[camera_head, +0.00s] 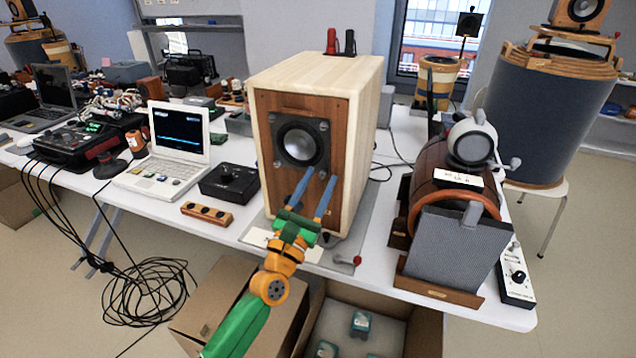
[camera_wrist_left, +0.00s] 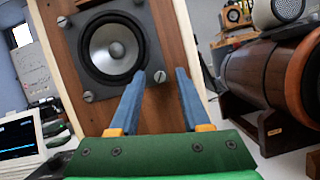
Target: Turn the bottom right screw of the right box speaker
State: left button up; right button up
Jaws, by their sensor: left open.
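The box speaker (camera_head: 364,120) is a pale wooden cabinet with a reddish-brown front. Its round driver (camera_head: 299,144) sits in a dark square plate with a slotted screw near each corner that shows. In the left wrist view, the bottom right screw (camera_wrist_left: 159,76) shows as a grey slotted head. My left gripper (camera_head: 318,178) has blue fingers and points at the lower right part of the plate. It is open. In the left wrist view its fingertips (camera_wrist_left: 160,72) lie on either side of that screw; I cannot tell whether they touch it. My right gripper is not in view.
A barrel-shaped speaker (camera_head: 431,160) and a grey panel (camera_head: 458,250) stand to the right. A white laptop (camera_head: 163,176), a black box (camera_head: 229,183) and a wooden block (camera_head: 207,214) lie to the left.

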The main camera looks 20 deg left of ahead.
pick_arm(q)
grip_shut()
jog(key=shift+f+m+h, duration=0.1)
jog(key=shift+m+h, duration=0.3)
jog(key=shift+m, duration=0.1)
